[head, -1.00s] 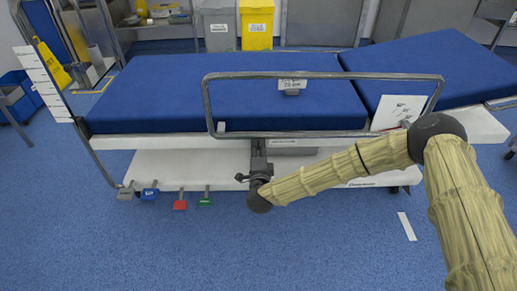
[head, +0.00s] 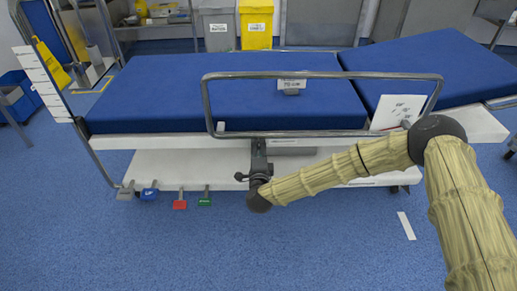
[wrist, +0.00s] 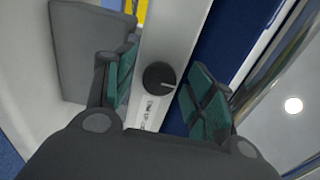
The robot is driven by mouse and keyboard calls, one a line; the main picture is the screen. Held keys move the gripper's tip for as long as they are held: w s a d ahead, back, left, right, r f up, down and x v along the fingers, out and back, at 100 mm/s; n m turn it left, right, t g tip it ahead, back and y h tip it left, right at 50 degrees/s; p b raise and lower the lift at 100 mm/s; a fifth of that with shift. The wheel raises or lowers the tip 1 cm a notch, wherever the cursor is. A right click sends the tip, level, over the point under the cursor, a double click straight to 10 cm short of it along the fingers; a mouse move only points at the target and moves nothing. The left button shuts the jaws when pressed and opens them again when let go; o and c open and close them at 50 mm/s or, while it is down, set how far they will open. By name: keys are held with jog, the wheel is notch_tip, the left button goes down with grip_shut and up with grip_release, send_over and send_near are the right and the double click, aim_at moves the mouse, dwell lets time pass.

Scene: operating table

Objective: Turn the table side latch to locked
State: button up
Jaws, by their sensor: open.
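The latch shows in the wrist view as a round dark knob (wrist: 159,76) with a pale pointer mark, on a light rail with small printed text below it. My gripper (wrist: 160,85) is open, with one green-padded finger to each side of the knob and apart from it. The knob lies between the fingers; how far in depth I cannot tell. In the head view my gripper (head: 258,174) is small and dark at the side of the operating table (head: 180,143), below the side rail. There my wrist hides the knob.
A metal side rail (head: 207,105) runs along the blue mattress (head: 150,85). A grey block (wrist: 85,55) stands close to the left finger in the wrist view. Coloured pedals (head: 180,203) hang low at the left. The floor in front is mostly clear.

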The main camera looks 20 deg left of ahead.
jog(key=v, duration=1.2)
dwell(0.4)
jog(key=s+d+f+n+g, duration=0.45)
jog(key=s+d+f, duration=0.2)
jog(key=f, duration=0.25)
jog(key=s+d+f+n+g, duration=0.45)
jog(key=s+d+f, duration=0.2)
jog(key=f, duration=0.25)
jog(key=s+d+f+n+g+h, duration=0.2)
jog(key=s+d+g, duration=0.2)
jog(key=s+d, duration=0.7)
jog(key=s+d+f+n+g+h, duration=0.3)
jog(key=s+d, duration=0.6)
jog(key=d, duration=0.5)
notch_tip(320, 180, up, 31)
jog(key=s+d+g+p, duration=0.1)
jog(key=s+d+p, duration=0.1)
jog(key=p, duration=2.8)
jog(key=shift+d+h, duration=0.3)
jog(key=shift+d, duration=0.05)
